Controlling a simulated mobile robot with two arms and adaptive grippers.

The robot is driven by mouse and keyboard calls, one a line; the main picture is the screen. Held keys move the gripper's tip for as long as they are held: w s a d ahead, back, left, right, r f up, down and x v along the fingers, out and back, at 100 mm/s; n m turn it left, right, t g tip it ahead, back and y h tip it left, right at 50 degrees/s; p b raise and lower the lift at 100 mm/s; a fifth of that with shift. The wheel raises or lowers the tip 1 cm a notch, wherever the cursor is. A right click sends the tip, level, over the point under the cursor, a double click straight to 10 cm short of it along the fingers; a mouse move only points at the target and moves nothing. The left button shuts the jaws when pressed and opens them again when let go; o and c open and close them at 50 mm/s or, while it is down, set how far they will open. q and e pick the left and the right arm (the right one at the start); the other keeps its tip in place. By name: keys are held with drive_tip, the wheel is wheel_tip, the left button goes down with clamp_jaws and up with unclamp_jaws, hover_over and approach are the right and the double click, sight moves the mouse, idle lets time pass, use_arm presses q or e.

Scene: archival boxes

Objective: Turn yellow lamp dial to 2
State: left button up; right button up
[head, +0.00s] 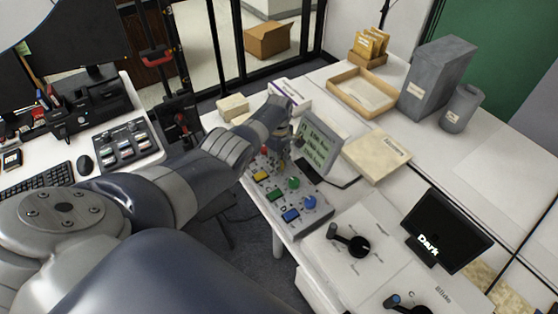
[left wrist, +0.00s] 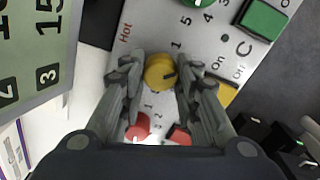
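The grey control panel (head: 310,221) stands on the white bench in the head view, with red, yellow, green and blue controls. In the left wrist view, the round yellow dial (left wrist: 158,70) has a dark pointer mark toward its right side. Printed numbers lie around it on the panel (left wrist: 150,30). My left gripper (head: 284,158) reaches down over the panel's far part. In the wrist view, the fingers of my left gripper (left wrist: 161,74) stand on both sides of the yellow dial and appear closed on it. In the head view, the arm and gripper hide this dial. My right gripper is not in view.
A green-grey screen (head: 318,145) stands behind the panel, close to my left gripper. Red controls (left wrist: 138,128) lie near the fingers. A beige box (head: 376,155) and a black "Dark" display (head: 445,232) stand to the right. A wooden tray (head: 361,93) is farther back.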

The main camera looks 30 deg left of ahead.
use_arm(q)
drive_tip(key=shift+o, duration=1.4)
drive_tip(key=shift+r, duration=0.15)
wheel_tip(320, 180, up, 12)
drive_tip(key=shift+f, duration=0.2)
